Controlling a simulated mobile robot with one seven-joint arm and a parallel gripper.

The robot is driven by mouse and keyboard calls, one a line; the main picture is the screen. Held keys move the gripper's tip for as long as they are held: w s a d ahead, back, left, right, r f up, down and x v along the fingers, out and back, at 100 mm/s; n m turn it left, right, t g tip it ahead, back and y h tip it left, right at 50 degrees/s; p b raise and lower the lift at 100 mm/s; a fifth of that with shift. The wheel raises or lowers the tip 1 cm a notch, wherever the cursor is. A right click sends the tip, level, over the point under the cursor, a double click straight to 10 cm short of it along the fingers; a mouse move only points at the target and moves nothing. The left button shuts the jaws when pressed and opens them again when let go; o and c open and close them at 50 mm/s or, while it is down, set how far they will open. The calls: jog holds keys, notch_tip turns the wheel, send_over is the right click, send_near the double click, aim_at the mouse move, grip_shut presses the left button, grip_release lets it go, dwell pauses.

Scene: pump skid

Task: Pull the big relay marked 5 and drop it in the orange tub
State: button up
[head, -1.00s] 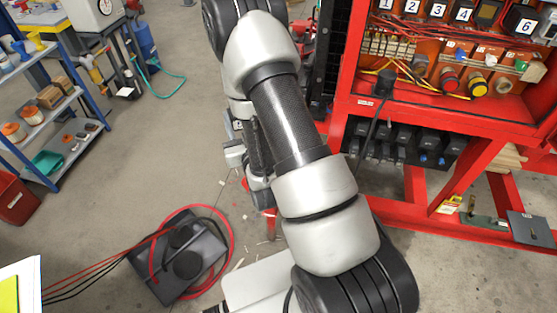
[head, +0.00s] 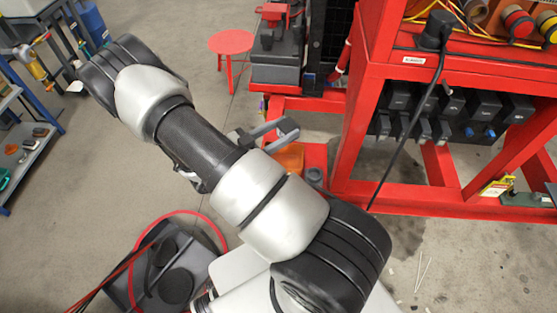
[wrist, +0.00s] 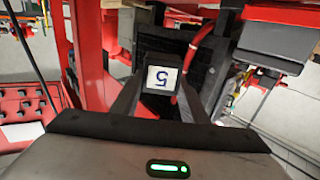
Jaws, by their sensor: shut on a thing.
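My gripper (wrist: 160,92) is shut on the big relay marked 5 (wrist: 162,66), a dark block with a white label. The relay sits between the fingertips in the wrist view, its 5 appearing upside down. In the head view, the grey fingers (head: 268,131) show behind my arm, but the relay cannot be made out there. An orange tub (head: 291,157) shows only in part just beyond my arm, near the fingers. Its inside is not visible.
A red stool (head: 232,42) stands at the back. A grey box (head: 165,275) with a red hose lies on the floor.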

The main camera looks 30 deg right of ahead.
notch_tip(320, 180, down, 6)
jog(key=b, duration=0.4)
jog(key=shift+r, duration=0.15)
jog(key=o, duration=1.1)
jog(key=shift+o, duration=0.2)
jog(key=shift+a, duration=0.1)
jog(key=s+a+p, duration=0.1)
jog(key=s+a, duration=0.1)
jog(key=a, duration=1.5)
